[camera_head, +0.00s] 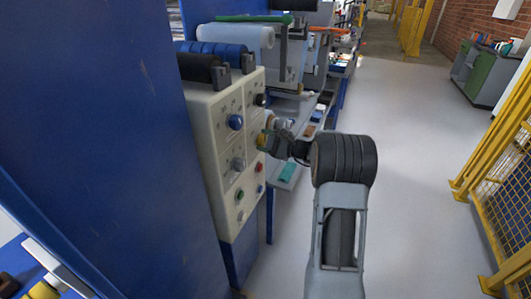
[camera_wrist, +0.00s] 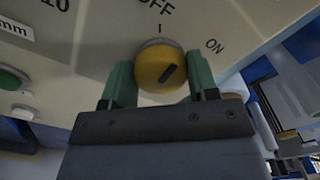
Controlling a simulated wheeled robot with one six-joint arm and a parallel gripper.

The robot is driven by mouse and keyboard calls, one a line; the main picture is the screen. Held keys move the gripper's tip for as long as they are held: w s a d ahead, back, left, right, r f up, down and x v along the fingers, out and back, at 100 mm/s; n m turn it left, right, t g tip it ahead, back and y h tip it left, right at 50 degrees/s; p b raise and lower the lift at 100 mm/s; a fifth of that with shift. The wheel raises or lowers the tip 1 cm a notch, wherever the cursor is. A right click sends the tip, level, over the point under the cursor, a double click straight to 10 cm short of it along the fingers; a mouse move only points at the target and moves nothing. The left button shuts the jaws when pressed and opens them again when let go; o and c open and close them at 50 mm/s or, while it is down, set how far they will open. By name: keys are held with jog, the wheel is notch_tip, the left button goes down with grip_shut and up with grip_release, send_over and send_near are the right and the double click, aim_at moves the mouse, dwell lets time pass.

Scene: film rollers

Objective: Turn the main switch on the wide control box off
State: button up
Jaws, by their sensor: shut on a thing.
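The wide control box (camera_head: 207,122) is a cream panel on the left in the head view. The main switch is a round yellow knob (camera_wrist: 158,75) with a dark pointer line. OFF is printed above it and ON to its upper right. The line slants up and to the right, between the two labels. My gripper (camera_wrist: 160,82) has its green fingers on both sides of the knob and is shut on it. In the head view my gripper (camera_head: 266,141) reaches the panel's right side and partly hides the switch.
The panel also carries a blue knob (camera_head: 235,122), a grey knob (camera_head: 238,163) and a red button (camera_head: 260,167). A blue wall (camera_head: 100,130) stands to the left. Shelves with rollers lie behind. The floor (camera_head: 420,130) on the right is clear up to a yellow fence (camera_head: 500,170).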

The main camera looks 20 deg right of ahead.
jog(key=n+b, duration=0.1)
jog(key=b, duration=0.1)
jog(key=n+b, duration=0.3)
jog(key=b, duration=0.2)
jog(key=shift+f+n, duration=0.3)
jog(key=shift+r+n+b, duration=0.15)
jog(key=shift+n+b, duration=0.35)
jog(key=shift+b, duration=0.25)
jog(key=shift+r, duration=0.1)
jog(key=o, duration=0.9)
jog(key=shift+o, duration=0.2)
jog(key=shift+s, duration=0.1)
jog(key=p+v, duration=0.1)
jog(key=v, duration=1.2)
jog(key=shift+s+d, duration=0.25)
jog(key=shift+a, duration=0.1)
